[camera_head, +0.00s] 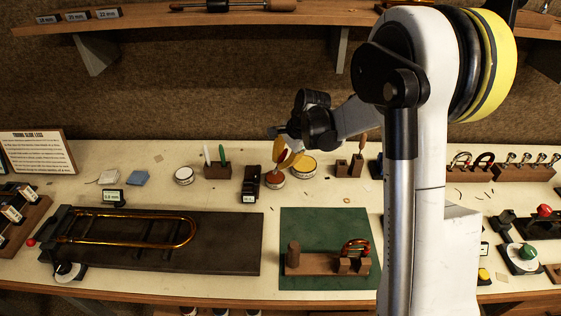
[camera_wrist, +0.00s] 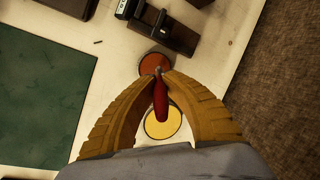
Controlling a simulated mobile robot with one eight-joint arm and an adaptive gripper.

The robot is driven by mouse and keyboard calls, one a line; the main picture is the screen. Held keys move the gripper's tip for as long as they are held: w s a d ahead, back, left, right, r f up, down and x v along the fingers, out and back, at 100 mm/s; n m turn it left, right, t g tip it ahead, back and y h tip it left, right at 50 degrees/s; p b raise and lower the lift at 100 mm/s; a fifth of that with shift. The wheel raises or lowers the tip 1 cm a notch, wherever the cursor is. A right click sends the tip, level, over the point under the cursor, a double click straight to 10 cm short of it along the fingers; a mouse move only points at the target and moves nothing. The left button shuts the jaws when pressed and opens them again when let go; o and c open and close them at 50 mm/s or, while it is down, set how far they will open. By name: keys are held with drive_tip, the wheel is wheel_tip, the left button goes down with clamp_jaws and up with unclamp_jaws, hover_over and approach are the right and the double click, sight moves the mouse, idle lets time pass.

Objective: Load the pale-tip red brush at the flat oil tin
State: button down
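My gripper (camera_wrist: 158,76) is shut on a red-handled brush (camera_wrist: 161,104), its two yellow fingers on either side. In the head view my gripper (camera_head: 283,160) is low over the bench. The brush's lower end is at the near edge of a tin with red-brown contents (camera_wrist: 154,64), which also shows in the head view (camera_head: 275,181). I cannot tell whether the tip touches it, nor see the tip's colour clearly. A tin with yellow contents (camera_wrist: 163,123) is beside it, behind the brush in the wrist view. No label shows which tin holds oil.
A dark block device (camera_head: 251,183) stands just left of the red-brown tin. A wooden holder (camera_head: 217,171) with a white and a green handle and a pale tin (camera_head: 183,175) are further left. A green mat (camera_head: 325,219) with a wooden fixture lies in front.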

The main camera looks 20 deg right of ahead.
drive_tip(key=shift+f+b, duration=0.6)
drive_tip(key=shift+f, duration=0.05)
idle(1.1)
idle(0.5)
drive_tip(key=shift+r+p, duration=2.3)
drive_tip(key=shift+r, duration=1.25)
